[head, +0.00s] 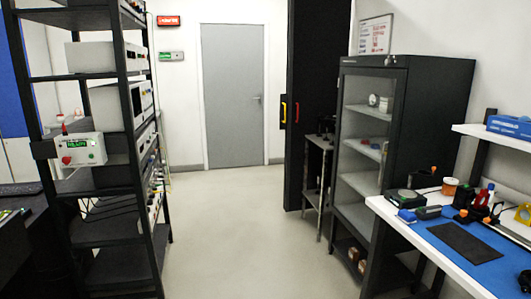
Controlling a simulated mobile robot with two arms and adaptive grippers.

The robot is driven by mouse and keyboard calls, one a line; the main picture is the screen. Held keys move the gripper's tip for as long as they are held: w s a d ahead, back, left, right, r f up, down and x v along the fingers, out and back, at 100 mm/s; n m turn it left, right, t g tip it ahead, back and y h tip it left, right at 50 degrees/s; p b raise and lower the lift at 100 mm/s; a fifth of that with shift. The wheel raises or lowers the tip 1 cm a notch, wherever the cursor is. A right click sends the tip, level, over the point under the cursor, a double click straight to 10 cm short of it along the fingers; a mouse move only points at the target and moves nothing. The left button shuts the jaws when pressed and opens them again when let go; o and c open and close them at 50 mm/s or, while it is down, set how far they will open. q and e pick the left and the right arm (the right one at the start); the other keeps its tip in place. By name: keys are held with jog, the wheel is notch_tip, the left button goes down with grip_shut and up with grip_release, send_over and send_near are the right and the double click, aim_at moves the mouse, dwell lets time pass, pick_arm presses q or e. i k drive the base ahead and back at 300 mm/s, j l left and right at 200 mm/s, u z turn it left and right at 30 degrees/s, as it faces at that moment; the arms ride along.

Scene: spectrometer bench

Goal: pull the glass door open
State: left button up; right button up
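A tall dark cabinet (432,112) stands right of the middle, with pale shelves showing through its front. Its glass door (366,150) sits in a dark frame and looks shut, though the clear pane is hard to make out. I cannot clearly see a handle on it. Small items sit on the upper shelves and brownish items lie at the bottom. Neither of my grippers is in view.
A black instrument rack (128,150) stands on the left. A bench with a blue mat (470,262) and tools is at the right front. A small stand (317,170) is beside the cabinet. The floor (235,230) between is clear, up to a grey door (232,95).

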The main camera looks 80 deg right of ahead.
aim_at(400, 75)
jog(key=z, duration=3.45)
jog(key=i+j+u, duration=0.1)
jog(key=i+j, duration=0.75)
jog(key=i, duration=0.25)
jog(key=j+u, duration=0.05)
